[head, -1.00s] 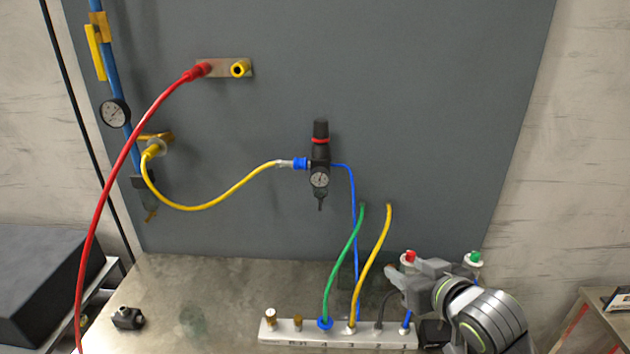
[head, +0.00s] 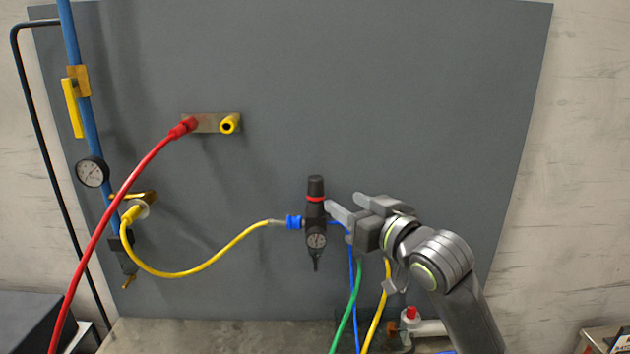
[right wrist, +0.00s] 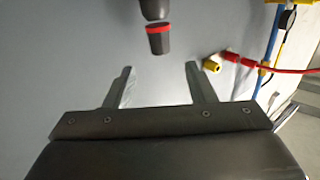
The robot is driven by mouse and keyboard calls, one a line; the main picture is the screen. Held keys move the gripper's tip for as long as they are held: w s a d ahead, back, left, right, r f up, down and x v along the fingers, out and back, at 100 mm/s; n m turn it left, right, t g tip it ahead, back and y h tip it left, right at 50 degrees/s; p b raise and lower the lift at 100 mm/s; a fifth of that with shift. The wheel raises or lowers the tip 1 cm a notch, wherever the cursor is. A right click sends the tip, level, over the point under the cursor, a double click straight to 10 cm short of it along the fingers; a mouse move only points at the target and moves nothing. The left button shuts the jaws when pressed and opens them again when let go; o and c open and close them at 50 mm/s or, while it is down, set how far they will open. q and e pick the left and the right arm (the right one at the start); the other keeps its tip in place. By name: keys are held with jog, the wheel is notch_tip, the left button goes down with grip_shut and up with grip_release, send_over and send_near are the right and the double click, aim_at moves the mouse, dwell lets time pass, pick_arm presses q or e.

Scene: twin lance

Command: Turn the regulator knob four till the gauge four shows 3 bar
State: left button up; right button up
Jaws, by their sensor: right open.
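The regulator on the grey panel has a black knob (head: 316,186) on top with a red ring under it. Its small round gauge (head: 316,240) is on the front below; the needle is too small to read. No number label is legible. My right gripper (head: 345,203) is open and empty just right of the knob in the head view, fingers pointing left. In the right wrist view the knob (right wrist: 158,42) is beyond the fingertips, centred between the two spread fingers of the gripper (right wrist: 160,68), not enclosed. My left gripper is out of view.
A yellow hose (head: 190,272) joins the regulator's left side. Green (head: 349,310) and yellow (head: 378,309) hoses hang below my right gripper. A red hose (head: 110,210), blue pipe (head: 84,126) and another gauge (head: 92,172) are at left. The panel above the knob is clear.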

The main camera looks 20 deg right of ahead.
aim_at(320, 186)
jog(key=p+x, duration=0.2)
jog(key=x, duration=0.8)
jog(key=shift+r+p, duration=0.1)
jog(key=shift+p, duration=0.3)
jog(key=shift+x, duration=0.8)
jog(key=shift+c, duration=0.2)
